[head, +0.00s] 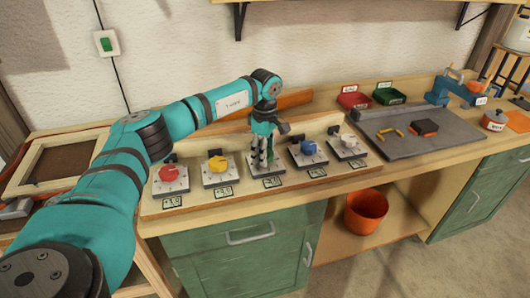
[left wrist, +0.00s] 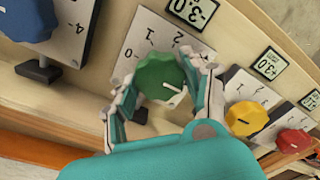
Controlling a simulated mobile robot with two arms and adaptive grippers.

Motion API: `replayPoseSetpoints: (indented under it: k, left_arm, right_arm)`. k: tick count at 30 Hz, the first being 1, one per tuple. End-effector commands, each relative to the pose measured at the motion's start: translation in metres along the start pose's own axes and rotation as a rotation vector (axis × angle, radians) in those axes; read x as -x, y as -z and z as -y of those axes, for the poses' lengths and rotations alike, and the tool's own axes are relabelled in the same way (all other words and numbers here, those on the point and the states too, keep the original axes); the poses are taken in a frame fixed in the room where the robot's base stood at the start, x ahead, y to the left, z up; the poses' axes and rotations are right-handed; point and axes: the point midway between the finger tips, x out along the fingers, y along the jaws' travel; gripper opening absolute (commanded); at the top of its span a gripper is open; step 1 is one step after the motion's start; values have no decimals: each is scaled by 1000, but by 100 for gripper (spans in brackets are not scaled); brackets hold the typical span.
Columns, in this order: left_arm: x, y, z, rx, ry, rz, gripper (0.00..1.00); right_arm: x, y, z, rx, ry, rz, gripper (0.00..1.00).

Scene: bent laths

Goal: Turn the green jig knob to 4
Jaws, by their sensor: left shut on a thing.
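The green knob (left wrist: 158,76) sits on a white dial plate (left wrist: 143,38) in the left wrist view. The numbers 0, 1 and 2 show on the plate; the part beyond 2 is covered by a finger. My left gripper (left wrist: 168,92) is shut on the knob, one finger on each side. In the head view my left gripper (head: 262,158) comes down on the middle dial plate (head: 266,184) and mostly hides the knob. A small display (left wrist: 192,10) sits beside the plate. My right gripper is out of view.
Red (head: 171,173) and yellow (head: 217,164) knobs stand to the left in the head view, blue (head: 309,147) and white (head: 348,141) knobs to the right. A grey tray (head: 440,141) lies further right. An orange bucket (head: 366,211) stands below the bench.

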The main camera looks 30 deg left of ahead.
Motion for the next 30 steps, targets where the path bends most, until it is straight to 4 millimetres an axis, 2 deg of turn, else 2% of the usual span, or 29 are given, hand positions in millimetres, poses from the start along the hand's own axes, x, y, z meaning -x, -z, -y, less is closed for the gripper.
replayPoseSetpoints:
  k: [15, 16, 21, 30]
  left_arm:
    - [2, 0, -1, -19, -6, 0, 16]
    - [2, 0, -1, -19, -6, 0, 51]
    - [2, 0, -1, -18, -4, 0, 72]
    - [3, 0, -1, -18, -2, 0, 72]
  right_arm:
    - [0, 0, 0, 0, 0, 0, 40]
    - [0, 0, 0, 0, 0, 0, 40]
    - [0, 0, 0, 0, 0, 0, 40]
    - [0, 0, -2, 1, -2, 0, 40]
